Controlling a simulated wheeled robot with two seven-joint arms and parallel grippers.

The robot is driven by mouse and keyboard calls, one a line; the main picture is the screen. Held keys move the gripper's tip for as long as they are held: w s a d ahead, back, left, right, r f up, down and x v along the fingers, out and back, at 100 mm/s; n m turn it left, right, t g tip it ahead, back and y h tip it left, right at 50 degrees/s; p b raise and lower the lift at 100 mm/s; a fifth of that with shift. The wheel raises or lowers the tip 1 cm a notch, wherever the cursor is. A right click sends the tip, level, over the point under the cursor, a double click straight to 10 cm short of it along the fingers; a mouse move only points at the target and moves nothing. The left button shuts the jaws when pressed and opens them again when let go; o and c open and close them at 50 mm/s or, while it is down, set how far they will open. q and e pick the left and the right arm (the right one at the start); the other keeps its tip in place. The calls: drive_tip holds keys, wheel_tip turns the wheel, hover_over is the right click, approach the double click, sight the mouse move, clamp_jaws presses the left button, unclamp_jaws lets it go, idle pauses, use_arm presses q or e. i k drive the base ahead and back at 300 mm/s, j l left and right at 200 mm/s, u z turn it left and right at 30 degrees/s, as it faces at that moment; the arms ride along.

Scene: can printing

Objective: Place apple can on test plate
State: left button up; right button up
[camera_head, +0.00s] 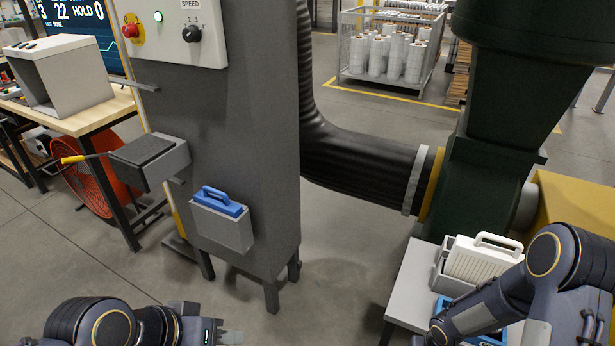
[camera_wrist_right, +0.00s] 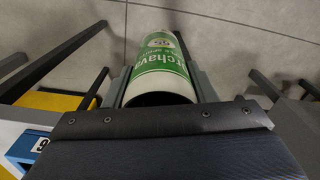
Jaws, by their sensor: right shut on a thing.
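A can (camera_wrist_right: 160,62) with a green and white label shows in the right wrist view, its dark round end toward the camera. Its label is only partly readable, and I see no apple on it. My right gripper (camera_wrist_right: 158,80) is shut on the can, one finger on each side. A flat dark plate (camera_head: 143,148) on a grey block, with a yellow-handled lever, juts from the grey machine in the head view; it looks like the test plate and is bare. My left gripper (camera_head: 228,338) is at the bottom edge, below and right of the plate; its jaw opening is unclear.
The grey machine column (camera_head: 245,120) stands in the middle, with a blue-handled item (camera_head: 220,201) in a holder on it. A black duct (camera_head: 365,165) runs to a green machine (camera_head: 510,100). A white-handled box (camera_head: 485,258) stands near my right arm. Open floor lies between.

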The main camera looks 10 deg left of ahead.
sight(144, 147)
drive_tip(key=i+j+u, duration=0.1)
drive_tip(key=j, duration=0.35)
drive_tip(key=i+j, duration=0.15)
drive_tip(key=j, duration=0.25)
drive_tip(key=i+j+u, duration=0.15)
drive_tip(key=j, duration=0.25)
drive_tip(key=i+j+u, duration=0.1)
drive_tip(key=j, duration=0.3)
drive_tip(key=i+j+u, duration=0.1)
drive_tip(key=j, duration=0.3)
drive_tip(key=i+j, duration=0.25)
drive_tip(key=j, duration=0.15)
drive_tip(key=u, duration=0.05)
